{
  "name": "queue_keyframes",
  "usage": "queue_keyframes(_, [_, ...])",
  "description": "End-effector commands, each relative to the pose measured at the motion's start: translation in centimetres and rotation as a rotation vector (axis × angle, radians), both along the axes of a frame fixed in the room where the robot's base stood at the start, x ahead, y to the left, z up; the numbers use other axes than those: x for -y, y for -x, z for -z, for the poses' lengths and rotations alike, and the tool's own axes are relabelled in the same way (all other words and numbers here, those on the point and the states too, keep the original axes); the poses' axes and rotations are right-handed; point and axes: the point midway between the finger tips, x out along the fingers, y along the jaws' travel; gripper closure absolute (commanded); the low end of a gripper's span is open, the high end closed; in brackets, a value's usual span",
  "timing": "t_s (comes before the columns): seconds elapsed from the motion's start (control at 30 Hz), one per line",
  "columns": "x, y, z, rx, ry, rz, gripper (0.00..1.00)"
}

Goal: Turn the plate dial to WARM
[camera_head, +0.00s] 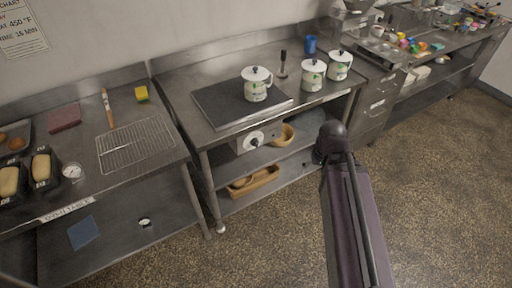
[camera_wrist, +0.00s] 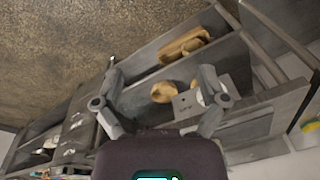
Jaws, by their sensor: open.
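The plate dial (camera_head: 257,138) is a round white knob with a dark centre on a pale metal control box (camera_head: 243,145), below the front edge of the dark hot plate (camera_head: 215,105). Its setting and lettering are too small to read. My gripper (camera_wrist: 160,80) is open and empty in the wrist view, its two fingers spread wide. In that upside-down view the control box (camera_wrist: 186,105) shows beyond the fingers, and the right finger partly hides the dial. The gripper is apart from the dial. In the head view I cannot make out the fingers; my arm reaches up from the bottom right.
A white lidded pot (camera_head: 255,90) stands on the hot plate; two similar pots (camera_head: 313,80) (camera_head: 339,66) stand to its right. The shelf below holds a yellow bowl (camera_head: 284,134) and a wooden tray (camera_head: 262,181). The floor (camera_head: 285,235) before the counter is clear.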

Motion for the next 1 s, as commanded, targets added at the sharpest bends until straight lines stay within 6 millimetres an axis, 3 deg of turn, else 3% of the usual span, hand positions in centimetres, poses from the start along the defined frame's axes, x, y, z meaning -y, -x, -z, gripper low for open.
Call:
queue_keyframes(0.03, [-0.6,-0.5,1.6,0.022,-0.024,-0.023,0.08])
queue_keyframes(0.4, [-6.3,-4.7,7.2,0.263,-0.25,-0.216,0.08])
queue_keyframes(1.0, [-13.4,-11.0,12.8,0.736,-0.511,-0.374,0.08])
